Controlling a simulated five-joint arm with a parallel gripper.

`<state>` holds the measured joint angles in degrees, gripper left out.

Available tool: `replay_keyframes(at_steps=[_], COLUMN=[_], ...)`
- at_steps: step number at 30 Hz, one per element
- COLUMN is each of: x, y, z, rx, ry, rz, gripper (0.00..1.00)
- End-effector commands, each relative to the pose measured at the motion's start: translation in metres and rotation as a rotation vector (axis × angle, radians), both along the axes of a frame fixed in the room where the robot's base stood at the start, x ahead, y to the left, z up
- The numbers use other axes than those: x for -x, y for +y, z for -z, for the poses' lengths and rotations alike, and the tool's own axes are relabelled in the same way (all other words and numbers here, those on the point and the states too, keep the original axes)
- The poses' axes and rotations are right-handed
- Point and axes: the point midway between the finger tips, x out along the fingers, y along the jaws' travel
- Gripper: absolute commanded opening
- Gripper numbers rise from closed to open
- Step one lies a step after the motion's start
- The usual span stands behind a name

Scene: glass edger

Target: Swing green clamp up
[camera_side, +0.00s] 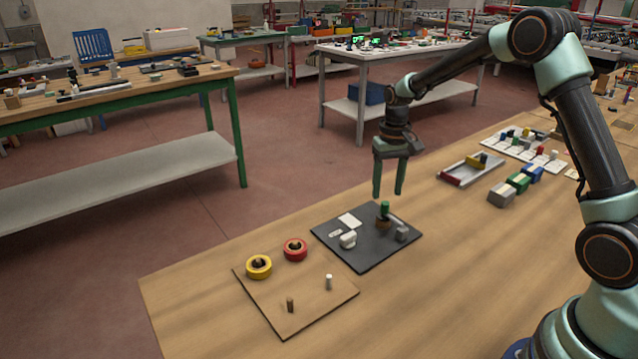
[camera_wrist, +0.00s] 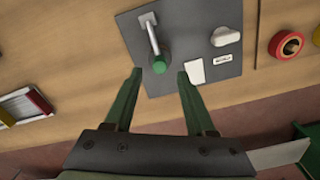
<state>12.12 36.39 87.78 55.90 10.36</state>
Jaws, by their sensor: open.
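The green clamp (camera_side: 385,208) is a green-tipped lever on a dark plate (camera_side: 365,262) on the wooden table. In the wrist view its green knob (camera_wrist: 160,66) ends a grey metal arm that runs to a mount near the plate's far edge. My gripper (camera_side: 387,192) is open and empty, with green fingers pointing down above the clamp. In the wrist view the fingers (camera_wrist: 160,75) stand apart, with the knob appearing between their tips. The side view shows the fingertips near the knob's height or a little above it; contact cannot be told.
A white knob (camera_side: 348,239) and a white card (camera_side: 349,221) are on the same plate. A board with a yellow ring (camera_side: 259,266), a red ring (camera_side: 295,249) and two pegs lies to the left. A grey tray (camera_side: 470,168) and coloured blocks (camera_side: 518,182) lie to the right.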

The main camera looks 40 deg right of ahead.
Motion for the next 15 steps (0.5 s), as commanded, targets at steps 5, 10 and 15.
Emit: replay_keyframes(at_steps=[5,10,15], x=[0.0,0.0,0.0], y=[0.0,0.0,0.0], z=[0.023,0.032,0.034], rx=[0.0,0.0,0.0], ry=[0.001,-0.001,-0.001], rz=[0.0,0.0,0.0], gripper=[0.56,0.56,0.56])
